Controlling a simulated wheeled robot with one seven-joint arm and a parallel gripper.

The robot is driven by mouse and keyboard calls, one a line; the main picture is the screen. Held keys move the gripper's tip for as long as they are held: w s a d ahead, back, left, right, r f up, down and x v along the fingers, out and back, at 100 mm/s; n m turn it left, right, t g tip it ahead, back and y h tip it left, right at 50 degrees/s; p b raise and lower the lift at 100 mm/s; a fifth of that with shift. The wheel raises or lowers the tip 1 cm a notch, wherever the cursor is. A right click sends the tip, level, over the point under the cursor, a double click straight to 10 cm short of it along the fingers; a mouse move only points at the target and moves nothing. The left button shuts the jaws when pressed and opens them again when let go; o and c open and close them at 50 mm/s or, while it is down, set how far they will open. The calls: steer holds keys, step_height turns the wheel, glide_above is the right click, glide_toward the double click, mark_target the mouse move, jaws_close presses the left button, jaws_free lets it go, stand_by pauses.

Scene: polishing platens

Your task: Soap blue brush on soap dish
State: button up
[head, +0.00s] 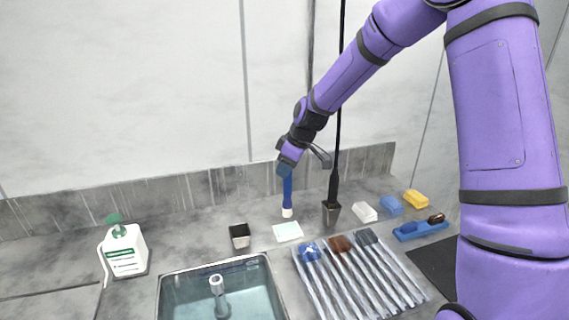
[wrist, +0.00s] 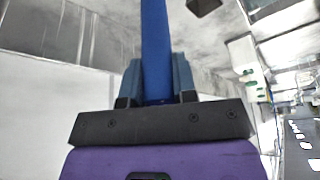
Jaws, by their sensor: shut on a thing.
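My gripper (head: 285,170) is shut on the blue brush (head: 287,190), whose white tip (head: 287,212) points down. The brush hangs nearly upright over the counter, just behind and above a pale flat slab, which looks like the soap dish (head: 288,232). The tip appears apart from the slab, though the exact height is hard to tell. In the wrist view my gripper (wrist: 157,80) has its two fingers on either side of the blue handle (wrist: 155,40). The brush tip is out of that view.
A sink (head: 262,262) is in front, with a ribbed tray (head: 308,282) of brushes right of it. A small dark cup (head: 239,236) and a dark block under a black rod (head: 331,212) flank the slab. A white sponge (head: 364,212) and a blue holder (head: 421,230) lie right; a white bottle (head: 124,252) stands left.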

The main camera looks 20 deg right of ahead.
mark_target(286, 184)
steer(key=shift+f, duration=2.9)
stand_by(0.4)
step_height(286, 184, up, 7)
stand_by(1.0)
stand_by(0.5)
